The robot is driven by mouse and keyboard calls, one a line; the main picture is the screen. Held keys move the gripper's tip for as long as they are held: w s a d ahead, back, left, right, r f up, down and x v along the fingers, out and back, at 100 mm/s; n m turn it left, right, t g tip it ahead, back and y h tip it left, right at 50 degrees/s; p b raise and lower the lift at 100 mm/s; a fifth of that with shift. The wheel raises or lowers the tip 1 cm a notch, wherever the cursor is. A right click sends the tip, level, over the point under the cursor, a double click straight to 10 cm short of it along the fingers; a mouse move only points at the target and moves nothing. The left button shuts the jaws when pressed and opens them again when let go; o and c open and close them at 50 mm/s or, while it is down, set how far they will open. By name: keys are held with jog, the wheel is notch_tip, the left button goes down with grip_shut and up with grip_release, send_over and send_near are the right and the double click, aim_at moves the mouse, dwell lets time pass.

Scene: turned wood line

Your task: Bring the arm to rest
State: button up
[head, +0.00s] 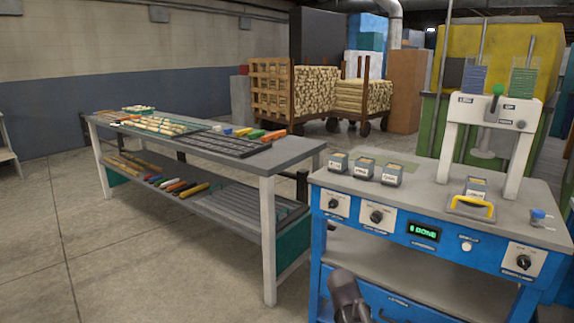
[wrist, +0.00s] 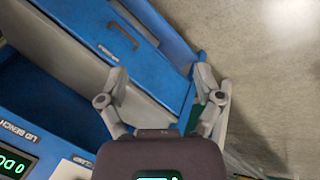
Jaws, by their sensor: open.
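My gripper (wrist: 160,80) shows in the wrist view with its two grey fingers spread apart and nothing between them. Behind the fingers are the blue front of the lid bench (wrist: 160,25) and the grey floor.
The bench carries several small labelled boxes (head: 363,168), a white press frame (head: 495,112), a yellow handle (head: 470,207) and a blue-capped item (head: 537,216). A long grey table (head: 290,157) with trays of turned wood stands left. Floor (head: 150,260) is clear at front left.

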jog(key=s+a+f+m+g+y, duration=0.2)
jog(key=s+a+y, duration=0.15)
jog(key=s, duration=0.45)
notch_tip(320, 180, up, 33)
jog(key=p, duration=3.2)
jog(key=shift+s, duration=0.35)
jog(key=shift+d+y, duration=0.1)
jog(key=shift+y, duration=0.15)
